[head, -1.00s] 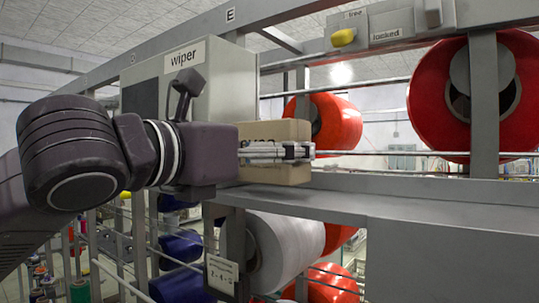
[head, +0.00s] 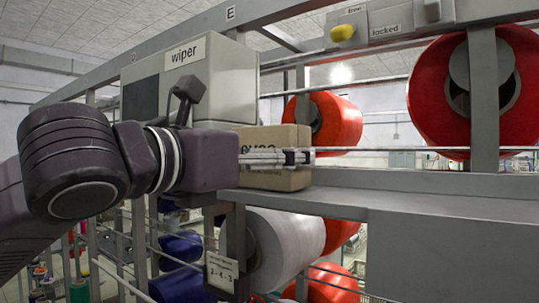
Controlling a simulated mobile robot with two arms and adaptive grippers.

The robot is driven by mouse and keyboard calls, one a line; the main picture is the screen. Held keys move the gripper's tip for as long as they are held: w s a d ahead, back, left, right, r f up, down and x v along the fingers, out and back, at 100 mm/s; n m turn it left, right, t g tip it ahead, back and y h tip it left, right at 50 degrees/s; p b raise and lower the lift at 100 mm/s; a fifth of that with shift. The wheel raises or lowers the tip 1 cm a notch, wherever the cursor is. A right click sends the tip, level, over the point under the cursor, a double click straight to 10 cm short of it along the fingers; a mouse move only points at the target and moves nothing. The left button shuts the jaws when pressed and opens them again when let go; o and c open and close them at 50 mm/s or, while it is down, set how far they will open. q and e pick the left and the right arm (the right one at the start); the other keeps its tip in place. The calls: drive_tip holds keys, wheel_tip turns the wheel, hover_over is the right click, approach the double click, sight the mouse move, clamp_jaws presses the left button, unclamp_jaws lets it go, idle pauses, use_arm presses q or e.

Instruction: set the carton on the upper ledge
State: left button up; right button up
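The brown carton (head: 285,178) is upright at the middle of the head view, at the left part of the grey upper ledge (head: 330,200). Dark printing on its near face is partly covered by my finger. My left gripper (head: 300,157) reaches in from the left, with one finger along the carton's near face. The other finger is hidden, apparently behind the carton. The carton's base is at or very near the ledge surface; I cannot tell whether it touches. My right gripper is not in view.
A grey box labelled "wiper" (head: 225,85) stands behind my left gripper. Red bobbins (head: 335,122) sit behind the rail beyond the ledge, and a white bobbin (head: 290,240) hangs below. The ledge right of the carton is clear.

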use_arm(q)
drive_tip(key=shift+f, duration=0.1)
drive_tip(key=o, duration=1.3)
drive_tip(key=shift+o, duration=1.1)
drive_tip(key=shift+d, duration=0.25)
drive_tip(key=shift+a, duration=0.15)
